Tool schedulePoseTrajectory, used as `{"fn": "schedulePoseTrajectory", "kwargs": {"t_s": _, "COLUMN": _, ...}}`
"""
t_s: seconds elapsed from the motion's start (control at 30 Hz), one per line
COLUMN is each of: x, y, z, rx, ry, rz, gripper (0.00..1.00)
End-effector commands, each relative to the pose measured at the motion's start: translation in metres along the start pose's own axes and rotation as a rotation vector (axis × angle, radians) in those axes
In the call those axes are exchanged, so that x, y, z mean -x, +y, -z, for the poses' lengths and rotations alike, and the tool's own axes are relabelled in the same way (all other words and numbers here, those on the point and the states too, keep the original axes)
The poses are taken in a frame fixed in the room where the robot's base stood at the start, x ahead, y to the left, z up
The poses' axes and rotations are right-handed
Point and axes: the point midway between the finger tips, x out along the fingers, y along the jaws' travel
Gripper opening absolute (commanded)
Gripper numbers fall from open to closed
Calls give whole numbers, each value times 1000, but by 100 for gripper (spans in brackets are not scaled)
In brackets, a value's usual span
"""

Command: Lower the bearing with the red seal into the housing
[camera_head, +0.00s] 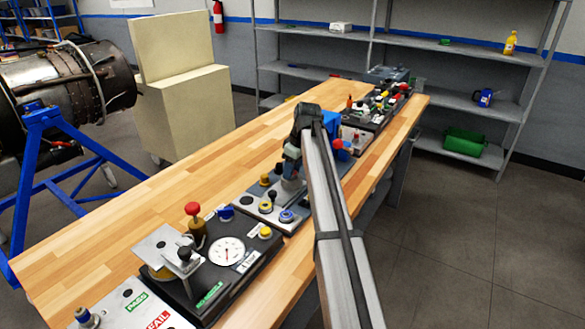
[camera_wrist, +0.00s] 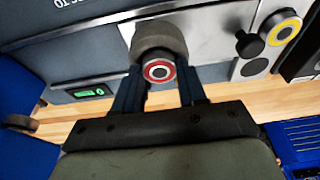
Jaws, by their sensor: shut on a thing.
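The bearing with the red seal (camera_wrist: 158,71) shows in the wrist view, its red-and-white ringed face between my two fingers. My gripper (camera_wrist: 162,82) is shut on it. A rounded dark grey body (camera_wrist: 159,38) shows just behind the red ring, over a bright metal plate; I cannot tell if it is part of the bearing or of the housing. In the head view my gripper (camera_head: 291,172) is over a grey fixture plate on the bench. The bearing is hard to make out there, and the housing cannot be clearly told apart.
A yellow-ringed part (camera_wrist: 285,26) and a black knob (camera_wrist: 249,45) are close by at right in the wrist view. In the head view, a blue-ringed part (camera_head: 287,216) and a dial gauge (camera_head: 227,251) stand nearer. Bare wood (camera_head: 160,195) lies to the left.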

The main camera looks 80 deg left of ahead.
Motion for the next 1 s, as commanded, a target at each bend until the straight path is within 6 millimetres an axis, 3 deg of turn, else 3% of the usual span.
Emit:
{"fn": "schedulePoseTrajectory", "kwargs": {"t_s": 0.07, "x": 0, "y": 0, "z": 0, "rx": 0, "ry": 0, "rz": 0, "gripper": 0}}
{"fn": "schedulePoseTrajectory", "kwargs": {"t_s": 0.1, "x": 0, "y": 0, "z": 0, "rx": 0, "ry": 0, "rz": 0, "gripper": 42}}
{"fn": "schedulePoseTrajectory", "kwargs": {"t_s": 0.4, "x": 0, "y": 0, "z": 0, "rx": 0, "ry": 0, "rz": 0, "gripper": 71}}
{"fn": "schedulePoseTrajectory", "kwargs": {"t_s": 0.57, "x": 0, "y": 0, "z": 0, "rx": 0, "ry": 0, "rz": 0, "gripper": 71}}
{"fn": "schedulePoseTrajectory", "kwargs": {"t_s": 0.67, "x": 0, "y": 0, "z": 0, "rx": 0, "ry": 0, "rz": 0, "gripper": 79}}
{"fn": "schedulePoseTrajectory", "kwargs": {"t_s": 1.0, "x": 2, "y": 0, "z": 0, "rx": 0, "ry": 0, "rz": 0, "gripper": 79}}
